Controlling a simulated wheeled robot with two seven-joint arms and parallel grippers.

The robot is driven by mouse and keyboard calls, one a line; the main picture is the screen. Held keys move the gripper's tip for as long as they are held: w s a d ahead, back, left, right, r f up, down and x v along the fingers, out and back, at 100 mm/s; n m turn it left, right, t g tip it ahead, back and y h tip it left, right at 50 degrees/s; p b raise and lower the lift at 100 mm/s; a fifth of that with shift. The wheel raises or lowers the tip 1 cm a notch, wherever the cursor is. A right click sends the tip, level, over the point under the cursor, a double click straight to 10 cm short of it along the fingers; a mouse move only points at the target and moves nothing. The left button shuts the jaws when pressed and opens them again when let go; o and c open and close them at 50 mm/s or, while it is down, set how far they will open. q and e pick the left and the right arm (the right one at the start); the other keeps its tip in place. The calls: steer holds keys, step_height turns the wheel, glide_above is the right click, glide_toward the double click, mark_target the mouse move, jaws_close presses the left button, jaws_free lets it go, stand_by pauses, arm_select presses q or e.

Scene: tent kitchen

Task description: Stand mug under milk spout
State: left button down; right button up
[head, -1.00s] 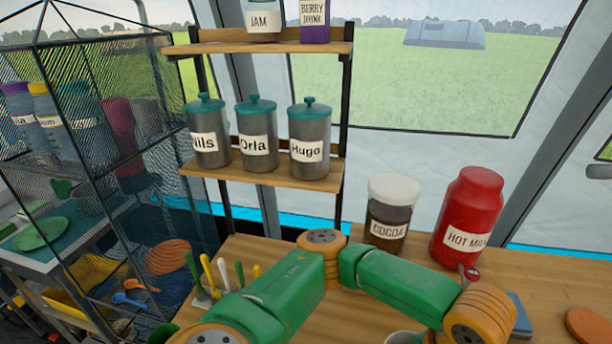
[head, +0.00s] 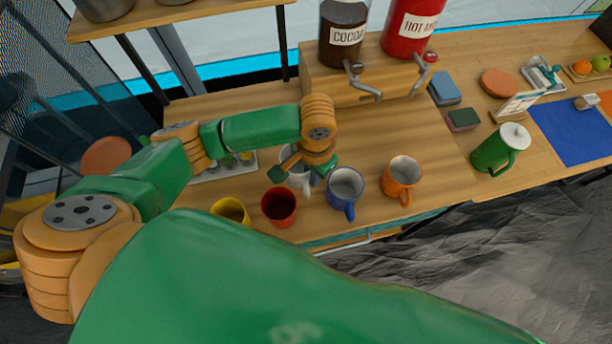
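The red hot milk container (head: 408,28) stands at the back, with a metal spout and red-knobbed lever (head: 425,70) on the wooden stand below it. Nothing stands directly under that spout. My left gripper (head: 307,172) points down at a pale mug (head: 298,184), its green fingers apart at the mug's rim. The gripper partly hides this mug, and I cannot tell whether the fingers press on it. In the same row are a yellow mug (head: 231,212), a red mug (head: 278,207), a blue mug (head: 345,191) and an orange mug (head: 402,179). My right gripper is out of view.
The cocoa container (head: 343,32) with its own spout (head: 366,84) is left of the milk. The counter before the dispensers is clear.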

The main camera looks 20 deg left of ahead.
arm_select(q)
steer(key=f, duration=0.1)
steer(key=a+f, duration=0.1)
steer(key=f, duration=0.1)
steer(key=w+f, duration=0.1)
steer(key=f, duration=0.1)
steer(key=shift+w+a+f, duration=0.1)
steer(key=shift+a+f, duration=0.1)
steer(key=shift+a, duration=0.05)
steer(key=shift+f, duration=0.1)
steer(key=c, duration=1)
jaws_free()
steer(key=shift+c, duration=0.2)
